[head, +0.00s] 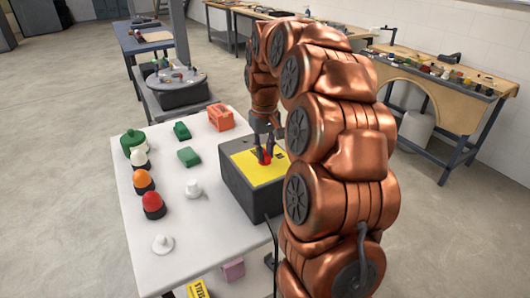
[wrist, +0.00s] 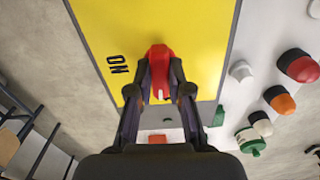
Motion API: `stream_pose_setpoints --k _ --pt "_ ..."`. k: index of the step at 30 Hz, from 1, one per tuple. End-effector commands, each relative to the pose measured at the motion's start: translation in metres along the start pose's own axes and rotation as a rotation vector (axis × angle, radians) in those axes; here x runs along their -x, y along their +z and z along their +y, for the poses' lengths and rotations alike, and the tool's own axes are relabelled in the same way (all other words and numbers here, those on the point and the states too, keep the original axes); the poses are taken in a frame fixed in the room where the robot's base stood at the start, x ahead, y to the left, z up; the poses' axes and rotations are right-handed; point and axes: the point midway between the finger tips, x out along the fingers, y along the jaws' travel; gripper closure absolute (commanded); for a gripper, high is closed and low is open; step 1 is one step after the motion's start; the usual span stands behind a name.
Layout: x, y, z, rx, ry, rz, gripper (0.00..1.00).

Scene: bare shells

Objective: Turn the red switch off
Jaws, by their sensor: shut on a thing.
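The red switch (head: 266,158) sits on the yellow top face (head: 243,167) of a dark grey box (head: 243,195) near the right edge of the white table. In the wrist view the red switch (wrist: 159,60) has a white mark on it, and the word "ON" (wrist: 118,64) is printed to its left on the yellow plate (wrist: 190,40). My gripper (head: 265,150) reaches down onto the switch. In the wrist view my gripper (wrist: 160,92) has its two fingers on either side of the switch, shut on it. Any other label is hidden from me.
On the white table (head: 150,200) stand a red dome (head: 153,203), an orange dome (head: 144,181), a white knob (head: 193,189), green blocks (head: 189,156) and an orange block (head: 220,117). A round-topped stand (head: 176,86) is behind. Workbenches line the back and right walls.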

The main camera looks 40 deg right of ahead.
Motion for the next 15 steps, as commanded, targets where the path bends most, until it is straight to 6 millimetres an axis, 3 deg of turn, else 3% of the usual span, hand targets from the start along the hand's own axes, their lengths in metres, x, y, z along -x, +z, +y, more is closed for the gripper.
stream_pose_setpoints --k 15 --pt "0.0000 -0.0001 0.0000 0.145 0.001 0.000 1.00"
